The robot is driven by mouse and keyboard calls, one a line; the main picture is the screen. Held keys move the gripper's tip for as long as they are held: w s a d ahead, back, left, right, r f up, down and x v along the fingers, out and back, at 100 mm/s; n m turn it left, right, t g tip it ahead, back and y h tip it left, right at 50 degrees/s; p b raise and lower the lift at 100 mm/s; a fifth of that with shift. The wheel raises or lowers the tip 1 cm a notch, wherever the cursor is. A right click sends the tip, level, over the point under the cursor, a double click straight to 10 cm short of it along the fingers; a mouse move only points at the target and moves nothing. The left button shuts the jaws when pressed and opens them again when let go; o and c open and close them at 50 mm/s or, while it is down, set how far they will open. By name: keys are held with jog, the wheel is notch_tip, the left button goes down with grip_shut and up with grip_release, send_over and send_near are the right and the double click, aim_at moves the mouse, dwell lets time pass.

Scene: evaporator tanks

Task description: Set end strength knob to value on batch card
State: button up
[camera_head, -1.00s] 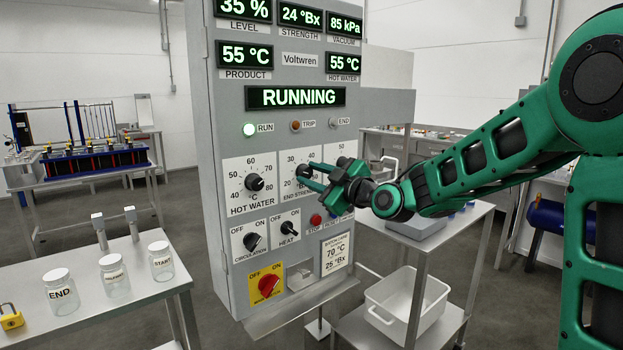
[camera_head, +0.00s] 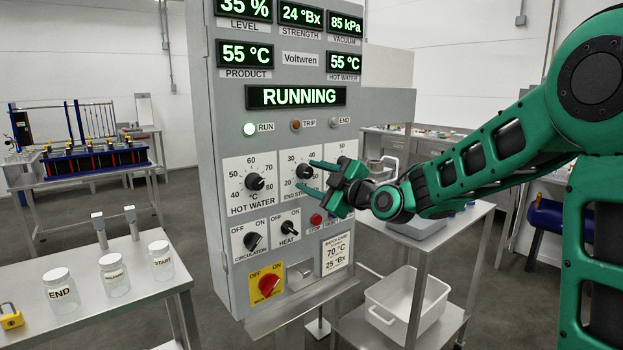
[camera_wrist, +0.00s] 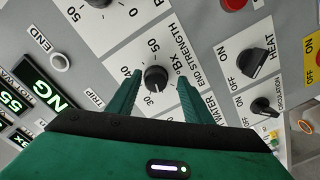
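The black END STRENGTH knob (camera_head: 304,171) is on the grey control panel. In the wrist view, this knob (camera_wrist: 157,77) has a white mark pointing down the picture, a little to the right of the 30 label; the exact value cannot be read. The batch card (camera_head: 336,254) low on the panel reads 70 °C and 25 °Bx. My green gripper (camera_head: 305,174) is in front of the knob. In the wrist view my gripper (camera_wrist: 160,76) is open, with one finger on each side of the knob and gaps between.
The HOT WATER knob (camera_head: 255,183) is to the left. The HEAT knob (camera_head: 289,227), CIRCULATION knob (camera_head: 252,241), red stop button (camera_head: 316,220) and red main switch (camera_head: 268,284) are below. The display (camera_head: 296,97) reads RUNNING. A table with jars (camera_head: 114,278) stands left.

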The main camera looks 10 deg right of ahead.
jog(key=shift+r, duration=0.25)
jog(key=shift+d, duration=0.1)
jog(key=shift+s+d, duration=0.2)
jog(key=shift+s, duration=0.1)
jog(key=v, duration=1)
jog(key=shift+f, duration=0.2)
jog(key=shift+o, duration=0.2)
jog(key=shift+a, duration=0.1)
jog(key=w+a+m, duration=0.2)
jog(key=w+m, duration=0.1)
jog(key=m, duration=0.3)
jog(key=w+a+m, duration=0.1)
jog(key=w+m, duration=0.2)
jog(key=m, duration=0.3)
jog(key=w+a+m, duration=0.2)
jog(key=w+m, duration=0.2)
jog(key=m, duration=0.3)
jog(key=shift+a+r, duration=0.15)
jog(key=shift+a, duration=0.15)
